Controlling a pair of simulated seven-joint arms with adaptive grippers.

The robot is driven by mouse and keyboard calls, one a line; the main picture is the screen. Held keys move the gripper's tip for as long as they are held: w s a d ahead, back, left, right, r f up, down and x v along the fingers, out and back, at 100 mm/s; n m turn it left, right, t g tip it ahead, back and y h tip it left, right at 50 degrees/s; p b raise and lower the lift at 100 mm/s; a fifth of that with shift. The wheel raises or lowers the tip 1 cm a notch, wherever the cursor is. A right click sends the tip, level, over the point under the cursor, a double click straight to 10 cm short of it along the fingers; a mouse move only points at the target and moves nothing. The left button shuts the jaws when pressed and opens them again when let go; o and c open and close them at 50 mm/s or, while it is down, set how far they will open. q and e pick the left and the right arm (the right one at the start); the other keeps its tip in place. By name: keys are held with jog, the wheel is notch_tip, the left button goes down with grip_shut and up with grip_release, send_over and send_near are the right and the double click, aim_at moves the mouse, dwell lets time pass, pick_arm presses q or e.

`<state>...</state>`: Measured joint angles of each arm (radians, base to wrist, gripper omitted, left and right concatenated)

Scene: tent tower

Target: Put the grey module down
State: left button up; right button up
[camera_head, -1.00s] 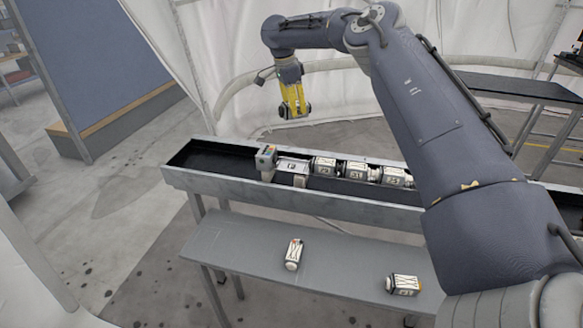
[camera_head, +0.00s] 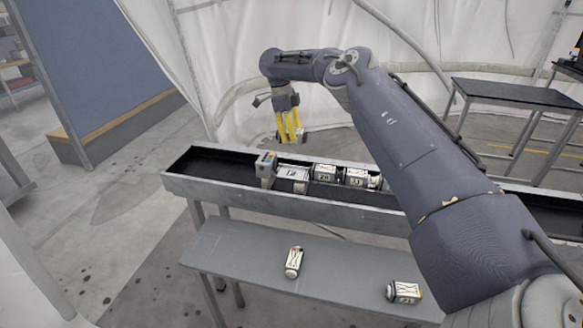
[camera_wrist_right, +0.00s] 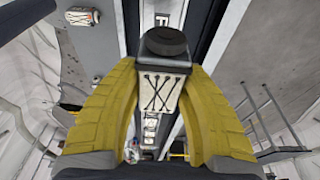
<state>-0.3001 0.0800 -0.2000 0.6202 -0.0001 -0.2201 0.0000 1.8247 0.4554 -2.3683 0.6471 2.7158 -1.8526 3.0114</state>
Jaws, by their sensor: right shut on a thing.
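My right gripper (camera_head: 289,128) is shut on a module and holds it in the air, behind the long trough in the head view. The held module (camera_wrist_right: 161,92) shows between the yellow fingers in the right wrist view, with a white laced panel, a grey body and a round black cap. In the head view the held module (camera_head: 300,136) is small and partly hidden by the fingers. A row of similar modules (camera_head: 325,173) lies in the metal trough (camera_head: 300,204). My left gripper is not in view.
A small block with coloured marks (camera_head: 266,164) stands at the left end of the row. The trough's left end is empty. Two modules (camera_head: 294,262) (camera_head: 404,291) lie apart on the grey bench (camera_head: 235,265) in front. A dark table (camera_head: 510,95) stands at the back right.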

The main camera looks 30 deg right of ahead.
aim_at(293, 173)
jog(key=x, duration=0.4)
jog(key=w+a+x, duration=0.1)
jog(key=x, duration=0.3)
jog(key=w+x, duration=0.1)
jog(key=x, duration=0.4)
jog(key=shift+a+f, duration=0.25)
jog(key=shift+a, duration=0.15)
jog(key=shift+f, duration=0.15)
jog(key=o, duration=1.2)
jog(key=shift+c, duration=0.2)
jog(key=v, duration=1.2)
